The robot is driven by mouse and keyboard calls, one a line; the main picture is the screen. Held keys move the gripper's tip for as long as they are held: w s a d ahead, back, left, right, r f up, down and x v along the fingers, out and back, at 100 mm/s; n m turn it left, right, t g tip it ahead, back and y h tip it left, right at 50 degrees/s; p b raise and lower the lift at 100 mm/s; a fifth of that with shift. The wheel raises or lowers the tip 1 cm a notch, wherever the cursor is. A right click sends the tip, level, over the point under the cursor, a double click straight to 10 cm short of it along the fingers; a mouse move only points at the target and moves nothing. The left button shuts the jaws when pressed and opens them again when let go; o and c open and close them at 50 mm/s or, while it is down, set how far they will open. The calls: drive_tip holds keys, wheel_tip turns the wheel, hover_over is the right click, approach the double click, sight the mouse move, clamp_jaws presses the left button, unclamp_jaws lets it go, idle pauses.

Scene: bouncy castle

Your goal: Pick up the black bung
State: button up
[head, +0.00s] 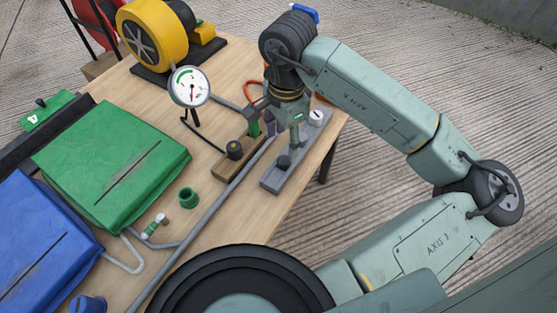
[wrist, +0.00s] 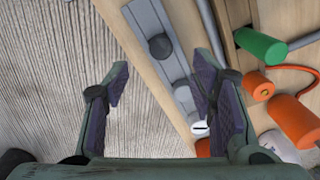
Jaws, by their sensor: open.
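A short black bung (head: 284,161) stands on a long grey plate (head: 269,184) near the table's right edge. It also shows in the wrist view (wrist: 161,47), top centre, just beyond the gap between my fingertips. My gripper (head: 283,130) points down above the plate, a little behind the bung in the head view. In the wrist view my gripper (wrist: 160,78) has its two fingers wide apart with nothing between them. Neither finger appears to touch the bung.
A white cap (head: 316,117) sits at the plate's far end. Beside the plate, a wooden block (head: 222,171) carries a dark knob (head: 234,148) and a green peg (wrist: 260,45); orange pegs (wrist: 292,117) stand close by. A grey tube, gauge (head: 190,87) and green castle (head: 110,165) lie left.

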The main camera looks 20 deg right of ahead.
sight(284, 160)
wheel_tip(284, 160, down, 8)
drive_tip(key=shift+w+f+p, duration=0.1)
drive_tip(key=shift+f+p, duration=0.1)
drive_tip(key=shift+p, duration=0.9)
drive_tip(key=shift+c, duration=0.3)
drive_tip(key=c, duration=1)
